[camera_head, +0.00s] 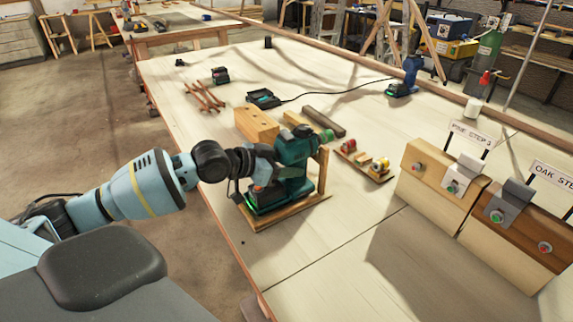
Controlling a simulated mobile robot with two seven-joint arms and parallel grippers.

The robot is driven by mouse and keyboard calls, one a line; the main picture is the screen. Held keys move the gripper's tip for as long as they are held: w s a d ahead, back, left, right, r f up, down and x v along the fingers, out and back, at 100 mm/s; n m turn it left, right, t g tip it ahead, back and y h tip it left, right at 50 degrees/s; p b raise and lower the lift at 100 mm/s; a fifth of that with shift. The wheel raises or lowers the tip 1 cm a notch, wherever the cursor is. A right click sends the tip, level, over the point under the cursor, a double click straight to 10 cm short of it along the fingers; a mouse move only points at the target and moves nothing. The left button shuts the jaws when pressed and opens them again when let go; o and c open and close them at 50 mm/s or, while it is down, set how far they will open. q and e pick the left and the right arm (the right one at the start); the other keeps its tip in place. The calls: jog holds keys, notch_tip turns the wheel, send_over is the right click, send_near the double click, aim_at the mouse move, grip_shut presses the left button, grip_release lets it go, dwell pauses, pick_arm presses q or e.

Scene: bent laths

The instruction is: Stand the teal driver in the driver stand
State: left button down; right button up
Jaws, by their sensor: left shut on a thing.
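The teal driver (296,148) is upright at the middle of the bench, with its green-ringed nose pointing right. My left gripper (262,168) is shut on it, reaching in from the left, and partly hides its handle. The driver stand (298,211) is a wooden base board with an upright post (323,170) at its right side. The driver's battery foot is over the base board, and its front is by the post. I cannot tell whether the foot touches the board. My right gripper is not in view.
Wooden blocks (256,124) stand just behind the stand. A small rack with coloured spools (378,168) is to the right. A charger (264,98), bent laths (203,95) and a blue driver (405,80) are farther back. Pine (430,180) and oak (513,222) step boxes stand at right. The front bench is clear.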

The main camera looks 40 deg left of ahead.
pick_arm(q)
jog(key=shift+f, duration=0.4)
dwell(0.8)
jog(key=shift+w, duration=0.1)
jog(key=c, duration=0.6)
grip_release()
jog(key=shift+c, duration=0.2)
jog(key=shift+f, duration=0.35)
jog(key=v, duration=0.6)
jog(key=shift+r, duration=0.1)
jog(key=shift+v, duration=1)
jog(key=shift+r, duration=0.1)
jog(key=shift+d, duration=0.1)
